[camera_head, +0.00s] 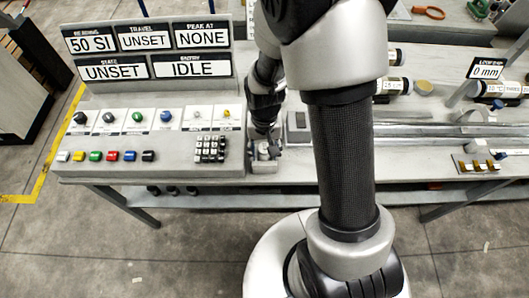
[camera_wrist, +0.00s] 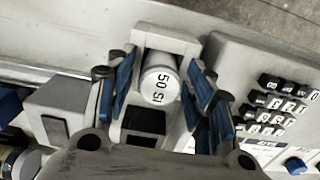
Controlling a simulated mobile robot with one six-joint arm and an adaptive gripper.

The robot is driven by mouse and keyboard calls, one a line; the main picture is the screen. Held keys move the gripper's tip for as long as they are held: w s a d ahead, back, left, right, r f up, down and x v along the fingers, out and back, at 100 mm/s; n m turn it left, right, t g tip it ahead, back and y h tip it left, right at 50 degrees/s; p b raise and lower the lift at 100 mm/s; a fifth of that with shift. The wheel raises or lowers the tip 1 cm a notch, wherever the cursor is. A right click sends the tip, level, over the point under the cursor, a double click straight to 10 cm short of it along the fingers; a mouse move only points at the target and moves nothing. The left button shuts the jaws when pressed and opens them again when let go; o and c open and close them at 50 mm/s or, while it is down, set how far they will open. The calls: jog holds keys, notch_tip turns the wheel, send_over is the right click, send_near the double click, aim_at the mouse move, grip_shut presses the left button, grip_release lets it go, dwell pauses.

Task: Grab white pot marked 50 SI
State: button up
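The white pot (camera_wrist: 160,84) shows from above in the wrist view, with "50 SI" on its round top. It sits in a small pale grey holder (camera_wrist: 165,40) with a dark square opening beside the pot. My gripper (camera_wrist: 163,68) is open, with one blue-padded finger on each side of the pot and a gap on both sides. In the head view my gripper (camera_head: 264,128) points down over the holder (camera_head: 264,162) at the bench's front edge. The pot is hard to make out there behind my gripper.
A control console (camera_head: 150,152) with knobs, coloured buttons and a keypad (camera_head: 210,148) stands close on the left. A grey box with a small screen (camera_head: 299,122) is close on the right. A display board (camera_head: 148,52) stands behind.

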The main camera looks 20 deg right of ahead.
jog(key=c, duration=1)
jog(key=shift+c, duration=0.2)
